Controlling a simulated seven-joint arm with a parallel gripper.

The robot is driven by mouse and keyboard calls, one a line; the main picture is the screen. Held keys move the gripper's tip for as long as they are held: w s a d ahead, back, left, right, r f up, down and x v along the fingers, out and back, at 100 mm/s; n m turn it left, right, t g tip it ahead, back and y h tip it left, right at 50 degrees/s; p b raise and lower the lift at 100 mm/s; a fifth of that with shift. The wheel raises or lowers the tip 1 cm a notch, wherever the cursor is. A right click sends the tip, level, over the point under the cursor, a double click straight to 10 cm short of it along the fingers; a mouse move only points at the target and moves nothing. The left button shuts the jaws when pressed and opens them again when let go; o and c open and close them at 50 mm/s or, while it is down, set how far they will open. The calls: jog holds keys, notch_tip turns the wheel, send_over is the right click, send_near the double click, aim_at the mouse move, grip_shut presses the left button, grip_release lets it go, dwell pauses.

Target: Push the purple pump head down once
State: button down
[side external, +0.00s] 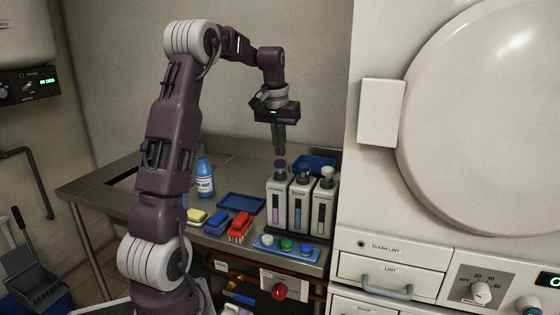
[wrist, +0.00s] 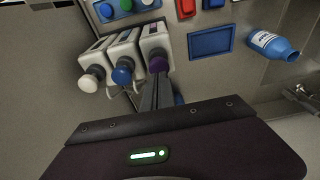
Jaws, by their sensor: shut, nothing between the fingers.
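Three pale dispensers stand in a row at the right end of the steel counter. The purple pump head (side external: 280,163) tops the leftmost one in the side view, and it also shows in the wrist view (wrist: 157,63). The middle dispenser has a blue pump head (wrist: 122,75), and the other end one has a white pump head (wrist: 88,83). My gripper (side external: 279,153) is shut and empty, its fingers pointing down just above the purple pump head. A small gap seems to show between them. In the wrist view the fingertips (wrist: 156,80) appear beside the purple head.
A blue tray with coloured round pieces (side external: 262,243) lies in front of the dispensers. A red brush (side external: 240,224), a blue block (side external: 216,222), an empty blue tray (side external: 241,203) and a blue bottle (side external: 205,183) stand left. A large white machine (side external: 375,200) borders the right.

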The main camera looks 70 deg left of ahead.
aim_at(280, 161)
jog(key=shift+f, duration=0.1)
jog(key=shift+f, duration=1.4)
jog(key=shift+r, duration=1.45)
notch_tip(280, 161, up, 6)
